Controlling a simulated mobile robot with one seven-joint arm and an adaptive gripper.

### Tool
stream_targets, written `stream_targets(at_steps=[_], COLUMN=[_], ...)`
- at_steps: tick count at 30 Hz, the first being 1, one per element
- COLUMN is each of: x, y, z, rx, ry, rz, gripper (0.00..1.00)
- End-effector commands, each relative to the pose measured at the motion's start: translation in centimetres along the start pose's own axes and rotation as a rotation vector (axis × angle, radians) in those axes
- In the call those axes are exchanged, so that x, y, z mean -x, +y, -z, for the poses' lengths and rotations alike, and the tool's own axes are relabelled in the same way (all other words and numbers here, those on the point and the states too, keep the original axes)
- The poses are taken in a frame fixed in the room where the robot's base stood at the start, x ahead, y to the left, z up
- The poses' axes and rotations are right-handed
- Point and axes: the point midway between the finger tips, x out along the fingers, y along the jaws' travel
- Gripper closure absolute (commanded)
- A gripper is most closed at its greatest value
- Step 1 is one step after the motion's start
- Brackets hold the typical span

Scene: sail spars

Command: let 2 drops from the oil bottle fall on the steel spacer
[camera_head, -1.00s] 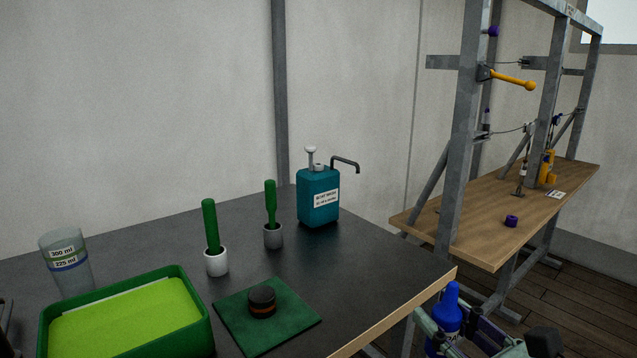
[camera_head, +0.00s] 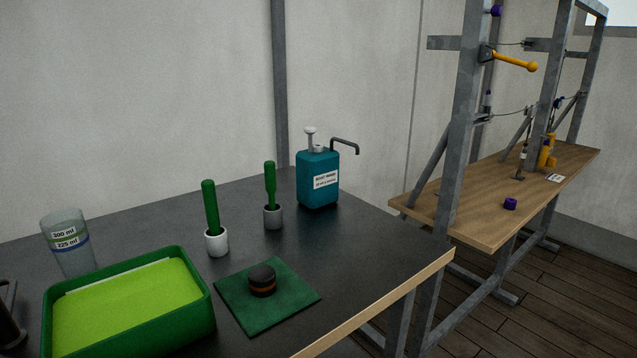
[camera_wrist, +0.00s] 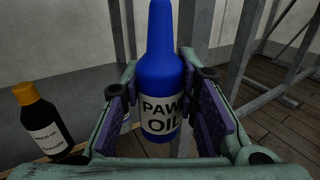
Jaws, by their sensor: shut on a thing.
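The oil bottle (camera_wrist: 162,80) is blue with a white label reading PAWL OIL. In the wrist view my gripper (camera_wrist: 162,100) is shut on it, one purple-padded finger at each side, and it looks about upright. Neither shows in the head view now. A short dark round piece with an orange-brown band (camera_head: 262,281) lies on the green mat (camera_head: 290,308) on the dark table. I cannot tell whether it is the steel spacer. No drop shows.
A green tray (camera_head: 208,318), a measuring beaker (camera_head: 68,245), two green-handled tools in cups (camera_head: 216,242) (camera_head: 273,217) and a teal pump can (camera_head: 318,192) stand on the dark table. A dark bottle (camera_wrist: 40,125) shows in the wrist view. The table's front right is clear.

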Motion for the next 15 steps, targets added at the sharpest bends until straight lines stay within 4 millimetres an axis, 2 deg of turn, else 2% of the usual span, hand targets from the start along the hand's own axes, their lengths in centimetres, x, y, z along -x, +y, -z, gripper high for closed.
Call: stream_targets(at_steps=[1,6,9,12,15], x=[-0.3,-0.9,-0.9,-0.8,-0.7], y=[1.9,7.4,10.6,13.4,15.6], z=[3.2,11.3,15.0,17.6,19.3], rx=[-0.018,-0.019,-0.016,-0.012,-0.007], ry=[0.006,0.005,0.004,0.002,0.000], rz=[0.022,0.099,0.127,0.141,0.147], gripper=[1.00,1.00,1.00,1.00,1.00])
